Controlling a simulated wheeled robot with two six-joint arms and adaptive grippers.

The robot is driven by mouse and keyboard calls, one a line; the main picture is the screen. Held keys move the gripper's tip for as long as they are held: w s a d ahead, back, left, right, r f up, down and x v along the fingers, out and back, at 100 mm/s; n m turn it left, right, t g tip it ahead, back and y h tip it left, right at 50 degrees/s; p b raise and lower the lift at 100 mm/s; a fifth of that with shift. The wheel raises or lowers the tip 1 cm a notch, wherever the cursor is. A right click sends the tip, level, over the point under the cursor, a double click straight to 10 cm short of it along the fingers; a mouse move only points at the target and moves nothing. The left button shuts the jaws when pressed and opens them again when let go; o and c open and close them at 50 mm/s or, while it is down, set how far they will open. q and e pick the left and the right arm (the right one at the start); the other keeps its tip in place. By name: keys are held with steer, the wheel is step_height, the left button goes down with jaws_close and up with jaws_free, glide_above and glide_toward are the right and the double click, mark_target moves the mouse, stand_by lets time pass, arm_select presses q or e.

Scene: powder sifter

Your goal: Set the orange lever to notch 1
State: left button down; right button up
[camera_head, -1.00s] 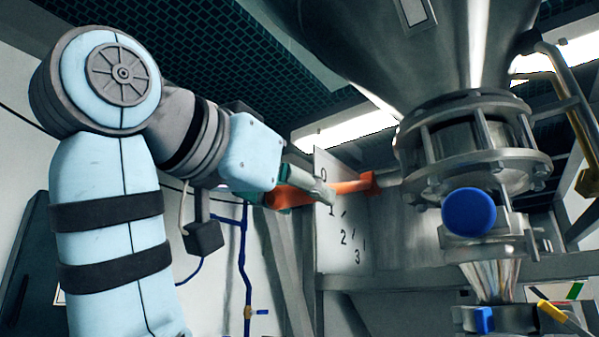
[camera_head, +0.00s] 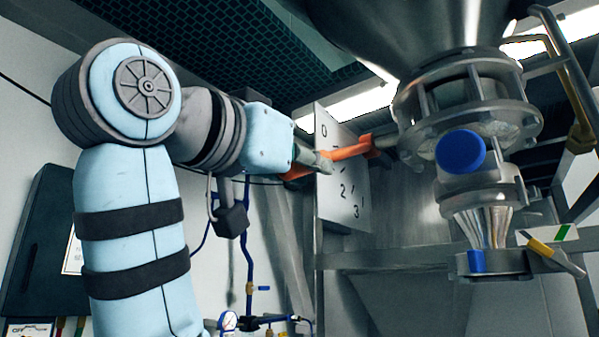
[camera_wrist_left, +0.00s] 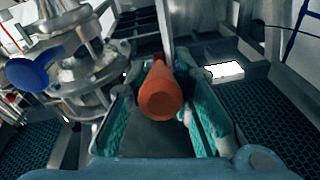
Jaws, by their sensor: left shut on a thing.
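The orange lever (camera_head: 350,151) sticks out beside a white notch plate (camera_head: 350,211) marked 0, 2 and 3. The mark 1 is hidden behind my gripper and the lever. The lever lies below 0 and above 2, about level with where 1 sits. My left gripper (camera_head: 308,163) is shut on the lever near its outer end. In the left wrist view the lever's round end (camera_wrist_left: 161,98) sits between the teal finger pads of my left gripper (camera_wrist_left: 160,112). My right gripper is not in view.
A steel sifter body with a flanged neck (camera_head: 468,110) and a blue round knob (camera_head: 460,151) stands right of the plate. A metal frame beam (camera_head: 400,258) runs below. Blue pipework with a gauge (camera_head: 228,321) is at the lower left.

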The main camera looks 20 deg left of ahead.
arm_select(q)
steer(key=shift+w+d+f+t+b, duration=0.1)
steer(key=shift+w+f+t+b, duration=0.05)
steer(key=shift+w+f+b, duration=0.2)
steer(key=shift+w+d+f+t+b, duration=0.1)
steer(key=shift+f+b, duration=0.15)
steer(key=shift+f, duration=0.25)
steer(key=shift+w+d+f+t+b, duration=0.1)
steer(key=shift+w+f+t+b, duration=0.05)
steer(key=shift+w+f+b, duration=0.2)
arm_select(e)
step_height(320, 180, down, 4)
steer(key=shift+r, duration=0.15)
arm_select(q)
steer(key=c, duration=1.4)
jaws_free()
steer(key=shift+s, duration=0.1)
steer(key=shift+a, duration=0.1)
steer(key=v, duration=0.7)
steer(key=shift+s+a+f, duration=0.1)
steer(key=shift+s+f, duration=0.05)
steer(key=shift+s, duration=0.2)
